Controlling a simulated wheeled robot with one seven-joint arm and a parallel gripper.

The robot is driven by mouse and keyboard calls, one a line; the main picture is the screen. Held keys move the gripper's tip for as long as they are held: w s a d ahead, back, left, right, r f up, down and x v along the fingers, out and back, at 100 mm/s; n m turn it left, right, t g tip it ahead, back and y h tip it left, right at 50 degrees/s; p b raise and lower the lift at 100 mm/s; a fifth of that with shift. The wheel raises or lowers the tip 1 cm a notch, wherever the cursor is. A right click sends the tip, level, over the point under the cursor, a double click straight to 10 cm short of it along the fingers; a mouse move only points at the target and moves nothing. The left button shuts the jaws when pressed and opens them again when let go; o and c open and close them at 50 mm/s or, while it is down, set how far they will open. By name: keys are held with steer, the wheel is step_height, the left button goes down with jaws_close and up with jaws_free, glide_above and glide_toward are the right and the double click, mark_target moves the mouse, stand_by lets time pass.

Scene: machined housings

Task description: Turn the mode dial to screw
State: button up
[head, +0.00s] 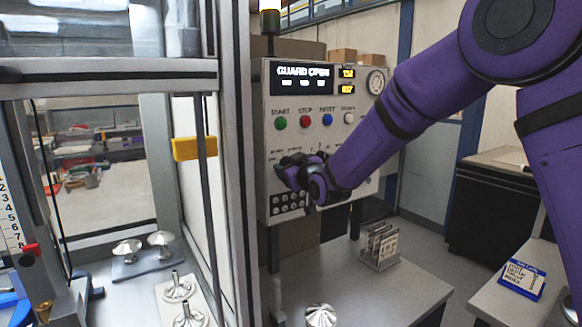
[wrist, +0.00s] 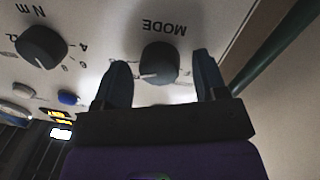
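The mode dial is a black knob (wrist: 160,62) under the printed word MODE, upside down in the wrist view. A pale pointer line shows on its lower left edge in that view. The printed positions around it are too small and blurred to read. My gripper (wrist: 161,82) is open, with one dark finger on each side of the knob. I cannot tell whether either finger touches it. In the head view my gripper (head: 303,172) is in front of the lower part of the control panel (head: 357,122) and hides the dial.
A second black knob (wrist: 42,46), marked Nm, sits beside the mode dial. Start (head: 280,123), stop (head: 305,121) and reset (head: 327,119) buttons line the panel above my gripper. The display (head: 302,76) reads GUARD OPEN. A guard frame post (head: 236,160) stands close to the left.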

steer(key=c, duration=0.8)
steer(key=shift+c, duration=0.2)
steer(key=shift+n, duration=0.3)
steer(key=n+y, duration=0.1)
steer(key=n, duration=1.6)
steer(key=shift+d+f+n+y, duration=0.1)
steer(key=shift+f+n+y, duration=0.05)
steer(key=shift+n+y, duration=0.25)
steer(key=shift+n, duration=0.3)
steer(key=o, duration=0.9)
